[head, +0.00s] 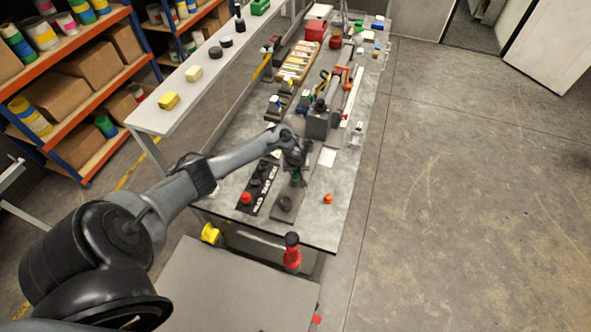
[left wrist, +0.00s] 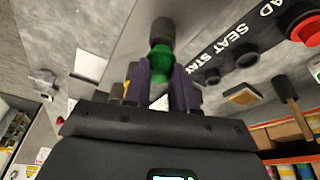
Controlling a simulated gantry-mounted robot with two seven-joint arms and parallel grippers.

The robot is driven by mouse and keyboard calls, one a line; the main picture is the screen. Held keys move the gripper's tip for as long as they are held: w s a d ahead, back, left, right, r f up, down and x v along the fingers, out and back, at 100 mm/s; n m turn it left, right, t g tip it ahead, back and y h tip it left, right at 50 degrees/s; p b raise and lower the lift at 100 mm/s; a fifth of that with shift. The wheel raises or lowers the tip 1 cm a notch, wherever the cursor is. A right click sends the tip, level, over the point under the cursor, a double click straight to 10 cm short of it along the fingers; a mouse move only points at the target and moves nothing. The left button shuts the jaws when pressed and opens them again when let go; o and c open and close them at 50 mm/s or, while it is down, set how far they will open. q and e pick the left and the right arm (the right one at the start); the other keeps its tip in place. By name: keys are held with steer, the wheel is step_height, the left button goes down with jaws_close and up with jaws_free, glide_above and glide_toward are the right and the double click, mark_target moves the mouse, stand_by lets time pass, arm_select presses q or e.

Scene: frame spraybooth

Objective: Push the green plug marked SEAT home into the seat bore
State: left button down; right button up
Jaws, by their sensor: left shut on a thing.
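My left gripper (head: 297,163) is over the near end of the bench. In the left wrist view the gripper (left wrist: 163,85) has its two dark fingers shut around the green plug (left wrist: 161,62). A dark cylinder (left wrist: 163,30) shows just beyond the plug; I cannot tell whether it is part of the plug. A bit of the plug's green (head: 297,176) shows under the gripper in the head view. A grey plate with a round dark feature (head: 286,204) lies just below it; whether this is the seat bore is unclear. The plug's marking is not readable.
An orange piece (head: 328,198) lies near the bench's right edge. A grey fixture (head: 318,122) stands farther along. A red-topped post (head: 292,252) stands off the near end.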

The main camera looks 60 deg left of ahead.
arm_select(q)
steer(key=shift+f+b, duration=0.35)
steer(key=shift+f, duration=0.7)
steer(key=c, duration=0.8)
jaws_free()
steer(key=shift+c, duration=0.2)
steer(key=p+v, duration=0.4)
steer(key=v, duration=0.7)
steer(key=s+d+f+m+t, duration=0.15)
steer(key=d+m, duration=0.25)
steer(key=d, duration=0.5)
steer(key=s+d+m, duration=0.3)
steer(key=d+m, duration=0.1)
steer(key=d, duration=0.5)
steer(key=s+d+r+m+h+p, duration=0.1)
steer(key=s+d+r+m+h, duration=0.2)
steer(key=s+d+r+m, duration=0.3)
steer(key=s+d+r, duration=0.5)
steer(key=s+d, duration=0.2)
steer(key=s, duration=0.1)
steer(key=shift+s+m, duration=0.25)
steer(key=shift+m, duration=0.05)
